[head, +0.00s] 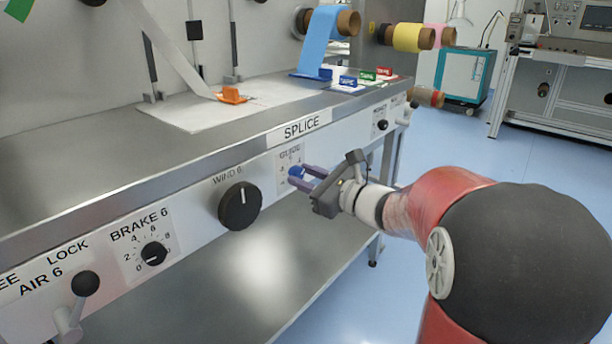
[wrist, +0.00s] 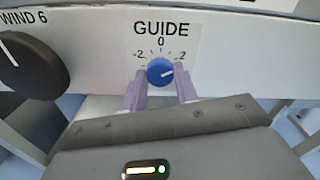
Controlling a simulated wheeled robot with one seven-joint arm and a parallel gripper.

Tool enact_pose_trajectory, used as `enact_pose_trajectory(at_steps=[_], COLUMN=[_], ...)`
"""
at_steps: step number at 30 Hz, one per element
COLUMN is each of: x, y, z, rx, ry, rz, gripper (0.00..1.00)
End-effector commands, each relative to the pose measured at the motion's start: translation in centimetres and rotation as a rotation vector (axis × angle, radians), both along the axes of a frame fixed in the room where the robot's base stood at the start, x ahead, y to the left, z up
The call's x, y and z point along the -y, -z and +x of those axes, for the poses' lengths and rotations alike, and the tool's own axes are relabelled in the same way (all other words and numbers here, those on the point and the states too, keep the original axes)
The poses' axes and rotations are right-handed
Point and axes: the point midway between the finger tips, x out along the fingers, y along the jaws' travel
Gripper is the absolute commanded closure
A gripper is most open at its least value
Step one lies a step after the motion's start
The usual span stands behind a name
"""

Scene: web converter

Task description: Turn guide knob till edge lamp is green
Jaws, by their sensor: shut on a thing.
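The guide knob (wrist: 160,71) is a small blue round knob on a white label marked GUIDE, with a scale from -2 through 0 to 2. Its white mark points right and slightly up, on the 2 side. My gripper (wrist: 160,76) has its two purple fingers on either side of the knob and is shut on it. In the head view, my gripper (head: 298,178) reaches the panel front from the right, and the blue knob (head: 296,172) shows partly between the fingers. I cannot make out an edge lamp in either view.
The black WIND 6 knob (head: 240,206) sits left of the guide knob, with the BRAKE 6 knob (head: 154,254) and the AIR 6 lever (head: 85,284) farther left. The splice table (head: 200,150) juts out above.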

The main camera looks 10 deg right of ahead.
Motion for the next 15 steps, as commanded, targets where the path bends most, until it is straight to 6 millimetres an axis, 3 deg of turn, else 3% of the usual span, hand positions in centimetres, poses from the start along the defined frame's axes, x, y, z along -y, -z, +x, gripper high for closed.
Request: enact_pose_trajectory(at_steps=[10,11,15], x=[0.01,0.01,0.01], y=[0.05,0.05,0.05], z=[-0.02,-0.02,-0.01], rx=[-0.003,-0.003,-0.002], ry=[0.000,0.000,0.000], rz=[0.003,0.003,0.002], gripper=[0.93,0.69,0.51])
